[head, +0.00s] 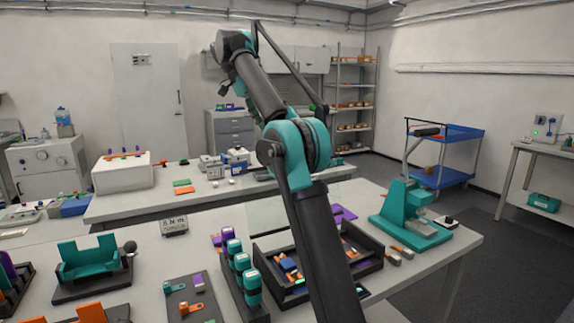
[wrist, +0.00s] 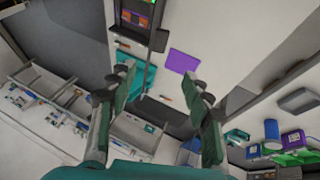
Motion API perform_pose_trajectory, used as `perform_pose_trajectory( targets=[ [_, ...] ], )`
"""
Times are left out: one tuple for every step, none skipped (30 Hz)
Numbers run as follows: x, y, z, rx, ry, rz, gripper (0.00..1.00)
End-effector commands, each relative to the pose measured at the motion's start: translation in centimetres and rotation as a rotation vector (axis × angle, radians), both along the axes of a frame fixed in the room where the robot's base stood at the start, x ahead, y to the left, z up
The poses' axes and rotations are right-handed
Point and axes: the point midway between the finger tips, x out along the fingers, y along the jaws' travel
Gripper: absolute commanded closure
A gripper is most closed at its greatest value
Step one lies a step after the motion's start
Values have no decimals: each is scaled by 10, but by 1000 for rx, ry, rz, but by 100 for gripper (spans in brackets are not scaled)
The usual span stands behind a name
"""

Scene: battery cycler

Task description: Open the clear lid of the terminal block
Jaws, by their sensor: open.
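I cannot make out the terminal block or its clear lid for certain in either view. My gripper (wrist: 159,80) shows in the wrist view with its two teal-padded fingers spread wide apart. Nothing is held between the fingers. Behind the gap lie a bench, a teal object (wrist: 137,76) and a flat purple piece (wrist: 183,60), all well beyond the fingertips. In the head view my arm is raised high over the front bench, and its upper links hide part of the benches behind.
On the front bench are a black tray (head: 262,246) of small parts, a teal press (head: 408,208), teal cylinders (head: 242,262) in a rack and a teal cradle (head: 88,262). A white box (head: 122,175) stands behind. A blue cart (head: 455,133) is at right. Open floor lies right.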

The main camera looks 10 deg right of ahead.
Motion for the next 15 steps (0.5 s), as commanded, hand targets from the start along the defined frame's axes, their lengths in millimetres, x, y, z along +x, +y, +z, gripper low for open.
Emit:
perform_pose_trajectory(
  targets=[
    [-1,-2,-3,0,0,-1,50],
    [-1,-3,-5,0,0,0,50],
    [-2,-5,-8,0,0,0,50],
    [-2,-6,-11,0,0,0,50],
    [-3,-8,-14,0,0,0,50],
    [-4,-10,-18,0,0,0,50],
    [-5,-11,-21,0,0,0,50],
    [-5,-13,-25,0,0,0,50],
    [-6,-16,-30,0,0,-1,50],
    [-6,-18,-34,0,0,-1,50],
    [-7,-20,-37,0,0,-1,50],
    [-8,-22,-42,0,-1,-2,50],
    [-9,-24,-47,0,-1,-2,50],
    [-10,-27,-51,0,-1,-2,50],
    [-10,-30,-57,1,0,-1,50]
  ],
)
